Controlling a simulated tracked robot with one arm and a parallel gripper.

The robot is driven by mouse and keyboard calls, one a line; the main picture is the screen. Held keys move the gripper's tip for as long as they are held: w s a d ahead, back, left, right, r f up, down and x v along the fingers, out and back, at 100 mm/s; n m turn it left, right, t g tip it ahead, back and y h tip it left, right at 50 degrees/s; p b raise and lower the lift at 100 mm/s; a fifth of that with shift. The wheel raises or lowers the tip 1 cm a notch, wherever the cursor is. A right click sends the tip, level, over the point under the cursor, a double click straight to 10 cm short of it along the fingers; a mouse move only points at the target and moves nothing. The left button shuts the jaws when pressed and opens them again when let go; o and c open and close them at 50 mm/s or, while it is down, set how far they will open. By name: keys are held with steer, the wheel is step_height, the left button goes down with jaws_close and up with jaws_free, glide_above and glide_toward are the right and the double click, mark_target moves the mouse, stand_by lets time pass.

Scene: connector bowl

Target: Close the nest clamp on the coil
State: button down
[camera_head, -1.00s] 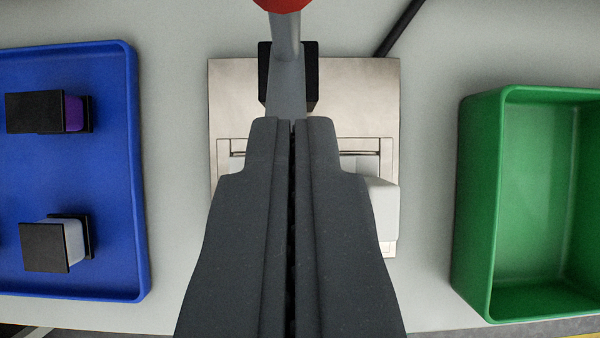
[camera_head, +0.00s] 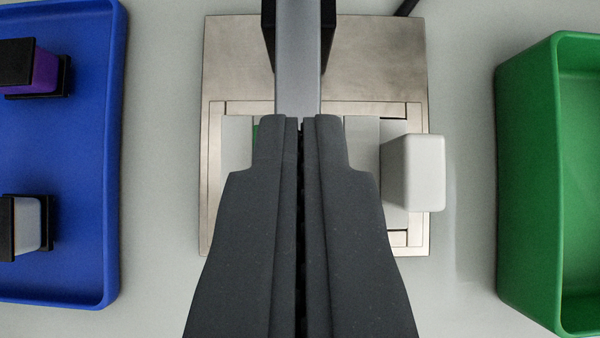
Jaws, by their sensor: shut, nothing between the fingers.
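The nest clamp has a grey lever arm (camera_head: 298,65) set in a black bracket (camera_head: 268,30) on a metal nest plate (camera_head: 375,60). The lever runs from the top edge of the view down behind my fingertips, and its far end is out of view. My gripper (camera_head: 300,120) is shut and empty over the middle of the plate. Its tips overlap the lever in the picture; I cannot tell whether they touch it. My fingers hide the middle of the nest, and I cannot make out the coil.
A pale grey block (camera_head: 413,172) stands at the plate's right side. A blue tray (camera_head: 85,250) with black-ended parts, one purple (camera_head: 42,72) and one grey (camera_head: 30,224), lies left. A green bin (camera_head: 525,180) stands right. Bare table separates both from the plate.

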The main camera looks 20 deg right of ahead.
steer(key=shift+s+f+b, duration=0.35)
steer(key=shift+s+f, duration=0.05)
steer(key=shift+f, duration=0.3)
steer(key=shift+s+d+f, duration=0.25)
steer(key=shift+s+f, duration=0.3)
steer(key=shift+f, duration=0.35)
steer(key=shift+r, duration=0.1)
step_height(320, 180, up, 5)
steer(key=s+a+r, duration=0.3)
steer(key=s, duration=0.5)
steer(key=shift+a+r+p, duration=0.3)
steer(key=shift+r, duration=0.05)
steer(key=shift+w, duration=0.1)
